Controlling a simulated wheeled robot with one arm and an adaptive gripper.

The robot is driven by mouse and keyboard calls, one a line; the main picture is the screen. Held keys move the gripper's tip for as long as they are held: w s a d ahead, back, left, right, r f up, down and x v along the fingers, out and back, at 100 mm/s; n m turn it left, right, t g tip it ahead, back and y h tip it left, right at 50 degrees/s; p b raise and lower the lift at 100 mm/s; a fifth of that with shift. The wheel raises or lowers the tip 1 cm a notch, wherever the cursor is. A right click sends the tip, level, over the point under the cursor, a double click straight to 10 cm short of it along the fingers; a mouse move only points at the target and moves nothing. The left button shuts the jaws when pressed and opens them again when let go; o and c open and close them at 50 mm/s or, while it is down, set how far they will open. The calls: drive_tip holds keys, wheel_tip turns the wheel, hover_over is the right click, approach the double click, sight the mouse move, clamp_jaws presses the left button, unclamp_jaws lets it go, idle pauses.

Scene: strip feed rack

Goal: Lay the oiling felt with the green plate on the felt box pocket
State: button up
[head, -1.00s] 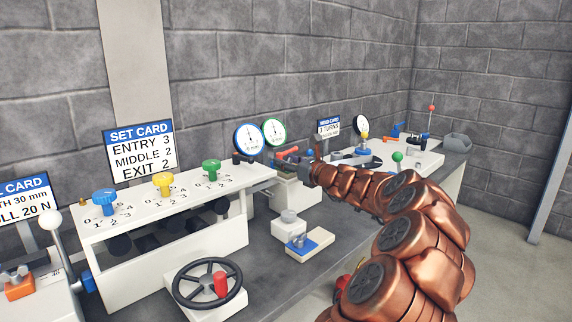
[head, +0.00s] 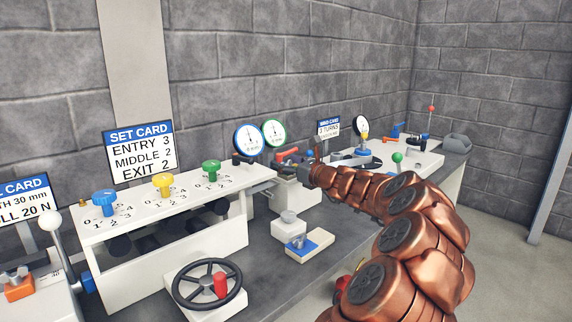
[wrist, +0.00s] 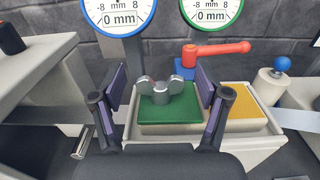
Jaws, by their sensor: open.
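The green plate (wrist: 168,108) with a grey wing-shaped knob (wrist: 160,91) on top lies flat over the left pocket of the pale felt box (wrist: 245,132) in the wrist view. Pale material shows under the plate's front edge. My gripper (wrist: 161,82) is open, one dark finger on each side of the knob, with gaps between the pads and the knob.
A yellow pad (wrist: 238,96) lies right of the green plate. A red handle (wrist: 215,49) on a blue block stands behind. Two dials (head: 248,139) rise at the back. A blue plate with a knob (head: 300,244) sits on a pale base in front.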

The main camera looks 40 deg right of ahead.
drive_tip(key=shift+s+r, duration=0.15)
drive_tip(key=shift+s, duration=0.05)
drive_tip(key=s, duration=1.1)
drive_tip(key=shift+s+p, duration=0.3)
drive_tip(key=shift+p, duration=0.1)
drive_tip(key=shift+a, duration=0.1)
